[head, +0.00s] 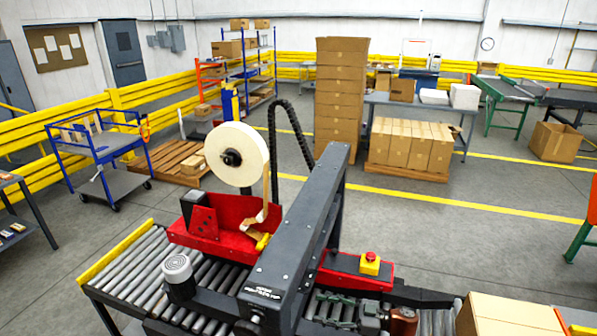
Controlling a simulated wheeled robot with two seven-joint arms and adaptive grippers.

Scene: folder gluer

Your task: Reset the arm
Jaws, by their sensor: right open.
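My right gripper (324,309) shows at the bottom of the head view, low over the rollers, just right of the machine's dark beam. Its fingers are apart and point left, with nothing seen between them. The dark beam (300,230) of the taping machine rises beside it, and the red side plate with a red and yellow stop button (370,263) is just beyond it. My left gripper is not in view.
A cardboard box (508,316) is at the bottom right, close to my right arm. A tape roll (237,158) stands above the roller conveyor (125,262). A blue cart (98,150), stacked cartons (340,100) and a grey table (425,102) stand farther back. The floor (450,230) between is clear.

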